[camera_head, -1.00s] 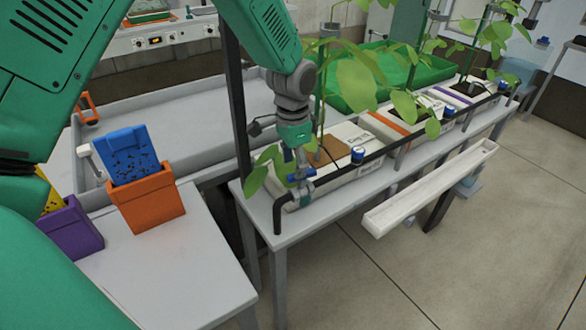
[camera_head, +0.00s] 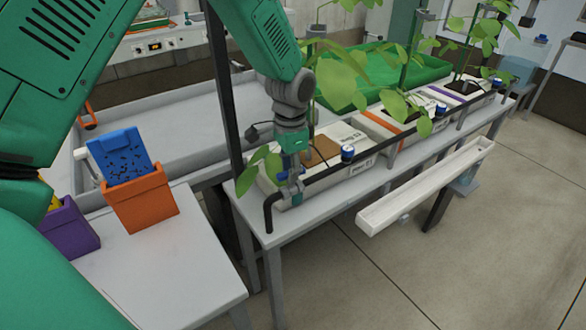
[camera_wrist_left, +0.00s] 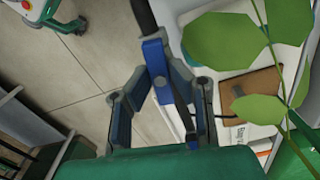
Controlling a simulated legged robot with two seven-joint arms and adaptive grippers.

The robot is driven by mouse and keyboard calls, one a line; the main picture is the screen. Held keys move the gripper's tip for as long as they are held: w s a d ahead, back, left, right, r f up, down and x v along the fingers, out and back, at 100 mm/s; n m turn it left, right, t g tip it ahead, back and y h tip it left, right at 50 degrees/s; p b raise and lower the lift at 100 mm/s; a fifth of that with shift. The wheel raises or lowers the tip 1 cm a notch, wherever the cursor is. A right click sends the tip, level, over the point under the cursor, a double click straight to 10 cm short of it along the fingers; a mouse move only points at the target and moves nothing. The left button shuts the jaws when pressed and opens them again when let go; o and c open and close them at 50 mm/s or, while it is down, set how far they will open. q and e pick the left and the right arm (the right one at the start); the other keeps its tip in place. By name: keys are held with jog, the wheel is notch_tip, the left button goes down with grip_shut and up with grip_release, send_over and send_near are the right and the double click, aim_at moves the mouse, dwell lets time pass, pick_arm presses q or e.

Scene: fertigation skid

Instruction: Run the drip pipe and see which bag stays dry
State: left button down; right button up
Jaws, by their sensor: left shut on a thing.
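The black drip pipe (camera_head: 269,213) runs along the front of a row of white bags on a grey bench. My left gripper (camera_head: 291,190) reaches down to the pipe's near end. It is shut on a blue valve handle (camera_wrist_left: 154,58), which shows between its fingers in the left wrist view, beside the pipe (camera_wrist_left: 143,14). The near bag (camera_head: 361,165) has a brown block on top; a bag with an orange band (camera_head: 378,124) and one with a purple band (camera_head: 447,94) stand behind it. Leaves partly cover the bags. Wetness cannot be told. My right gripper is out of view.
A white gutter (camera_head: 425,188) juts out in front of the bench. An orange holder (camera_head: 141,200) with a blue card (camera_head: 121,156) and a purple holder (camera_head: 68,229) stand on the left table. A green tray (camera_head: 425,72) lies behind the plants.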

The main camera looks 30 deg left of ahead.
pick_arm(q)
jog(key=shift+a+m+p, duration=0.1)
jog(key=shift+m+p, duration=0.2)
jog(key=shift+p, duration=0.15)
jog(key=shift+r+m+p, duration=0.15)
jog(key=shift+m+p, duration=0.75)
jog(key=shift+p, duration=0.15)
jog(key=m+p, duration=0.4)
jog(key=shift+w+m, duration=0.15)
jog(key=shift+m, duration=0.15)
jog(key=m+p, duration=0.2)
jog(key=m, duration=0.2)
jog(key=shift+p, duration=0.35)
jog(key=m+p, duration=0.2)
jog(key=m, duration=0.3)
jog(key=shift+d+m, duration=0.2)
jog(key=shift+m, duration=0.1)
jog(key=c, duration=1.5)
grip_release()
jog(key=shift+f, duration=0.2)
